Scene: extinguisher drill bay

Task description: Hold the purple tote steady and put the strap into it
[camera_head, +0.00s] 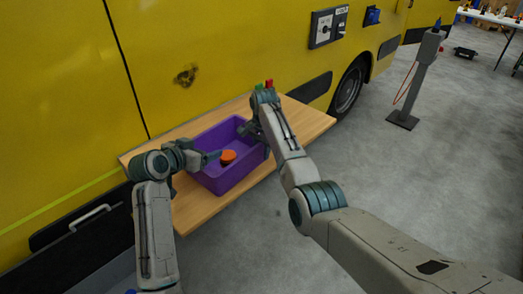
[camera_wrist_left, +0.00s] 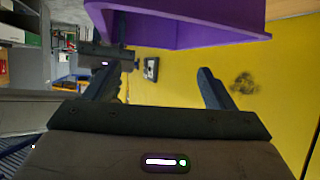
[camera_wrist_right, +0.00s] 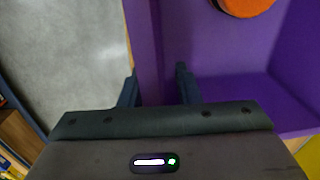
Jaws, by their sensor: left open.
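The purple tote (camera_head: 205,178) stands on a wooden shelf against the yellow vehicle. The strap (camera_head: 228,157), a round orange piece, lies inside the tote; part of it shows in the right wrist view (camera_wrist_right: 243,5). My left gripper (camera_head: 214,157) is open and empty at the tote's left side, close to the strap; its spread fingers show in the left wrist view (camera_wrist_left: 158,85). My right gripper (camera_head: 250,128) is at the tote's right rim. In the right wrist view its narrowed fingers (camera_wrist_right: 157,90) straddle the tote wall and look closed on it.
The wooden shelf (camera_head: 305,120) has bare room to the right of the tote. Small red and green items (camera_head: 268,85) are behind my right gripper. A grey post (camera_head: 420,75) with an orange cord stands on the floor at right. The yellow vehicle (camera_head: 60,90) bounds the back.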

